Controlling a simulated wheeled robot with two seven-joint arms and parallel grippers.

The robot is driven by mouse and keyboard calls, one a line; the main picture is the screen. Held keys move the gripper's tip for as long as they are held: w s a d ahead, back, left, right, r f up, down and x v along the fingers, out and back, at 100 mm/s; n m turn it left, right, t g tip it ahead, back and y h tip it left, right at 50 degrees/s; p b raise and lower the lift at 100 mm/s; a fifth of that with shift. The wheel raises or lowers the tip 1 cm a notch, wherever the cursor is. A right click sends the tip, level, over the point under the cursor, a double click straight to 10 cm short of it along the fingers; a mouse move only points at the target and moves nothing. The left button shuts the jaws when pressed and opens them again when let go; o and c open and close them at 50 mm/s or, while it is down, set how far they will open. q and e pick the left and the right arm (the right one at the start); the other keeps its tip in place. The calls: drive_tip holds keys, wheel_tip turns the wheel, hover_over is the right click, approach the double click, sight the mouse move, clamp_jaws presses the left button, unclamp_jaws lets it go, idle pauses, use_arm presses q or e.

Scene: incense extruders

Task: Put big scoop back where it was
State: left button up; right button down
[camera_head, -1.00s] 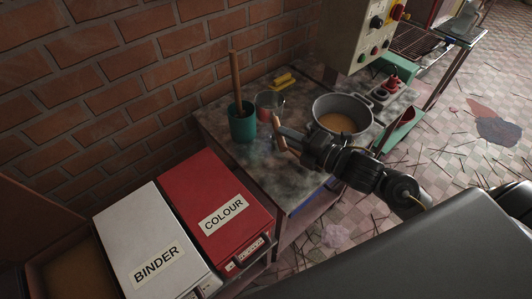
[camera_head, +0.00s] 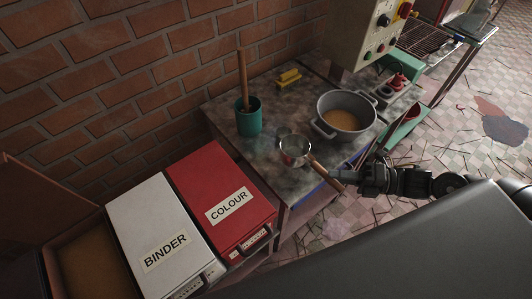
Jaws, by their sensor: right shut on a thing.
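The big scoop is a metal cup (camera_head: 294,151) with a wooden handle (camera_head: 325,172). My right gripper (camera_head: 348,178) is shut on the end of that handle, past the table's front edge. The cup is over the front part of the stained worktop (camera_head: 272,130), left of the pot; whether it touches the surface I cannot tell. My left gripper is not in view.
A grey pot (camera_head: 344,115) with brown contents stands behind the scoop. A teal cup (camera_head: 249,118) with a wooden stick stands left. A yellow block (camera_head: 289,77) lies at the back. Red COLOUR (camera_head: 205,185) and white BINDER (camera_head: 150,215) bins stand front left.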

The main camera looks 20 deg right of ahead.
sight(303, 163)
drive_tip(key=w+f+b, duration=0.1)
drive_tip(key=w+a+b, duration=0.1)
drive_tip(key=b, duration=0.1)
drive_tip(key=w+f+b, duration=0.1)
drive_tip(key=b, duration=0.1)
drive_tip(key=shift+w+a+f, duration=0.3)
drive_tip(key=w+b, duration=0.1)
drive_tip(key=w+a+f+b, duration=0.1)
drive_tip(key=w+b, duration=0.1)
drive_tip(key=w+a+f+b, duration=0.1)
drive_tip(key=w, duration=0.1)
drive_tip(key=shift+w+b, duration=0.15)
drive_tip(key=shift+b, duration=0.15)
drive_tip(key=w+f+b, duration=0.1)
drive_tip(key=f+b, duration=0.1)
drive_tip(key=w+a+f+b, duration=0.1)
drive_tip(key=w+f+b, duration=0.1)
drive_tip(key=shift+a+f, duration=0.1)
drive_tip(key=shift+a, duration=0.1)
drive_tip(key=shift+w+a+f, duration=0.1)
drive_tip(key=shift+w+f, duration=0.1)
drive_tip(key=shift+w, duration=0.1)
drive_tip(key=f+b, duration=0.3)
drive_tip(key=f, duration=0.1)
drive_tip(key=shift+w+a, duration=0.15)
drive_tip(key=shift+w, duration=0.1)
drive_tip(key=shift+r, duration=0.15)
drive_tip(key=c, duration=1.8)
unclamp_jaws()
drive_tip(key=o, duration=0.5)
